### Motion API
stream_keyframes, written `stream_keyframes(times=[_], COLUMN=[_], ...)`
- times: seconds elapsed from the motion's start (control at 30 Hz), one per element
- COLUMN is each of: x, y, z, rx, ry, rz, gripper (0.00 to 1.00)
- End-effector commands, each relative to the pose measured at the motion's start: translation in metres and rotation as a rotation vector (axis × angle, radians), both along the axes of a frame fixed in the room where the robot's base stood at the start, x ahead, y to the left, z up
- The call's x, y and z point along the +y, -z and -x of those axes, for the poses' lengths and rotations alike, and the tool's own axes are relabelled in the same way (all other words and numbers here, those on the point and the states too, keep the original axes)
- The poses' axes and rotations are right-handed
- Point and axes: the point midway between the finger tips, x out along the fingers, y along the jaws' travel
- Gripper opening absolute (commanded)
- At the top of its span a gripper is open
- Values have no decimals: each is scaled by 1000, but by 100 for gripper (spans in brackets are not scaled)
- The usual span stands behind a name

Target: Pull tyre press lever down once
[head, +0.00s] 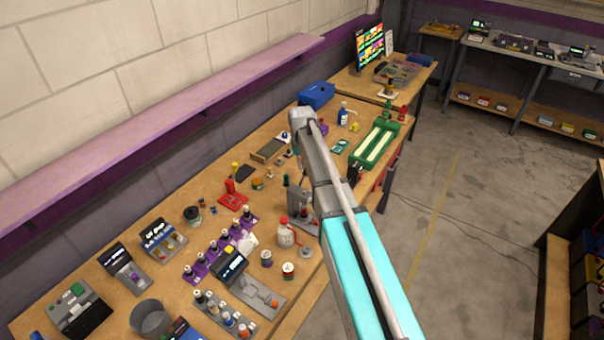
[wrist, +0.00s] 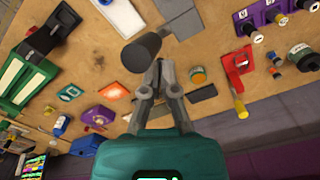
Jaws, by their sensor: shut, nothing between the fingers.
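In the wrist view, my gripper (wrist: 160,68) has its fingers together and empty. A dark cylindrical grip (wrist: 142,48), which looks like the press lever's handle, lies just beyond and left of the fingertips; I cannot tell whether they touch. In the head view, a grey press (head: 299,207) stands on the bench beside my arm. A dark upright grip (head: 286,181) shows at its upper left. My arm hides part of the press, and my gripper cannot be made out there.
The wooden bench (head: 222,173) is crowded. A red stand (head: 233,195), a white bottle with a red top (head: 286,234) and a purple rack (head: 205,262) are near the press. A green tray (head: 375,144) lies farther back. Open floor (head: 470,230) is at right.

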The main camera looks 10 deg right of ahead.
Motion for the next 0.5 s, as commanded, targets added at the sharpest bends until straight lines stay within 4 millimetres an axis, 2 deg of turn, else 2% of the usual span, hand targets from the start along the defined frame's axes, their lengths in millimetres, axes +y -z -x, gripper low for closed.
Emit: stream_keyframes(times=[0.5], x=[-7], y=[2], z=[8], rx=[1], ry=[0], rz=[0], gripper=[0])
